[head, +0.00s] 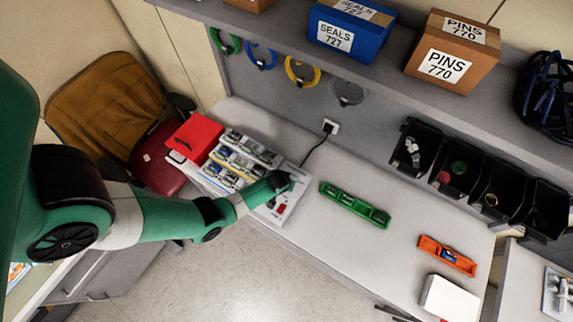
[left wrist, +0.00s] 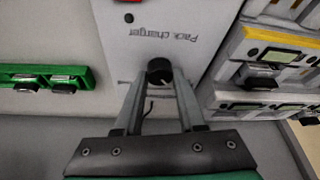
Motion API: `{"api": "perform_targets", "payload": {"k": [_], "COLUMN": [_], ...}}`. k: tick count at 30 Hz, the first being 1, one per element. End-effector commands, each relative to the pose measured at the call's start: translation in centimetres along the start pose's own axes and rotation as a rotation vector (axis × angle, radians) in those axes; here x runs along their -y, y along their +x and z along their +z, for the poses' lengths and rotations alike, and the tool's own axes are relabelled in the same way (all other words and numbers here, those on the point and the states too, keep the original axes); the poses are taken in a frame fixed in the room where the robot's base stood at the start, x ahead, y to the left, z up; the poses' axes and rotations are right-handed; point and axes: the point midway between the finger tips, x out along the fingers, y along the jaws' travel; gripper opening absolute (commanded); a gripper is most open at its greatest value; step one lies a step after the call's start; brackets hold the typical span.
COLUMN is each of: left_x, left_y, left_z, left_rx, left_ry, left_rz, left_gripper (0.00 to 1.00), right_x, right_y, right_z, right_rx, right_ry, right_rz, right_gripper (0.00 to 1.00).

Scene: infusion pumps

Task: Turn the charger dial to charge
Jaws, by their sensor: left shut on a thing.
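The pack charger (left wrist: 185,48) is a pale panel with printed lettering, upside down in the left wrist view. In the head view the charger (head: 292,204) lies at the near end of the battery rack. Its black round dial (left wrist: 159,70) sits between the fingertips of my left gripper (left wrist: 158,80), which is shut on it. In the head view my left gripper (head: 281,183) reaches over the charger and hides the dial. I cannot read the dial's setting. My right gripper is in neither view.
A rack (head: 232,160) with several packs and a red box (head: 195,137) stand left of the charger. A green tray (head: 354,205) lies right, then an orange tray (head: 447,255) and white box (head: 449,298). Black bins (head: 459,166) line the back. Bench between trays is clear.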

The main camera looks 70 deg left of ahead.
Motion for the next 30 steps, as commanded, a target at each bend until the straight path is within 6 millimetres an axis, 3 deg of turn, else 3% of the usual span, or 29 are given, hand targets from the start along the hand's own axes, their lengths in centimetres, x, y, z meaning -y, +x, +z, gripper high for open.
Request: {"api": "perform_targets", "payload": {"k": [11, 30], "left_x": [0.15, 0.42], "left_y": [-0.05, 0.13], "left_z": [0.01, -0.15], "left_rx": [0.001, -0.002], "left_ry": [0.071, 0.523], "left_rz": [0.029, 0.220], "left_gripper": [0.00, 0.00], "right_x": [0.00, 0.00], "right_y": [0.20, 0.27], "right_z": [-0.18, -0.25], "right_rx": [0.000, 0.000], "right_ry": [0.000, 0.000], "right_rz": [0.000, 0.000], "right_gripper": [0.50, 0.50]}}
